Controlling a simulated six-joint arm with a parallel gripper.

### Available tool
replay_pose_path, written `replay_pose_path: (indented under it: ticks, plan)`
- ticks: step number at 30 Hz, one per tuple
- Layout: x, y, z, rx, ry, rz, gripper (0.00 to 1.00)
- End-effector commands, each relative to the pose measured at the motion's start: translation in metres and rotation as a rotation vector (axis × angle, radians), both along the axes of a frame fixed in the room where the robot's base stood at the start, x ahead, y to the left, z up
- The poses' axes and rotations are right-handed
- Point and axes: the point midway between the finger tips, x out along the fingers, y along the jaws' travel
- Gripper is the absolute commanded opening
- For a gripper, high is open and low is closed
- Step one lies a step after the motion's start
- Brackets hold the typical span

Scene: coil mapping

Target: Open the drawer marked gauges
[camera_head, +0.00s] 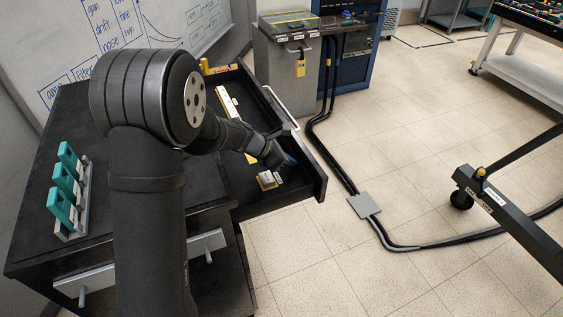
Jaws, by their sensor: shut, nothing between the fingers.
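A black drawer (318,172) stands pulled out from the right side of the black cabinet (40,245), with its inside in view from above. A pale bar handle (282,108) runs along its outer front. No marking reading gauges can be made out, so I cannot tell if this is the named drawer. My gripper (287,160) is over the drawer, close to its front wall. It is shut with nothing in it. My arm hides part of the drawer and the cabinet top.
In the drawer lie a long yellow-and-white piece (228,103) and a small yellow-and-grey block (267,180). A rack of teal pieces (70,190) stands on the cabinet. Another bar handle (140,268) shows at the near side. Black cables (335,165) cross the floor to the right.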

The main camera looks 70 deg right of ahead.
Motion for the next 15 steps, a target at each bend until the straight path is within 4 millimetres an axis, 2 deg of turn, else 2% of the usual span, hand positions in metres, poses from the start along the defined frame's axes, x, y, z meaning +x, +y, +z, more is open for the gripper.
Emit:
replay_pose_path:
  ticks: [1,6,10,15]
  plan:
    - [-0.012,-0.01,0.0,-0.002,-0.001,-0.005,0.0]
    - [-0.038,-0.037,0.0,-0.003,0.0,-0.004,0.0]
    - [-0.047,-0.046,0.0,-0.002,0.0,-0.001,0.0]
    - [-0.047,-0.047,0.0,-0.001,0.0,0.001,0.0]
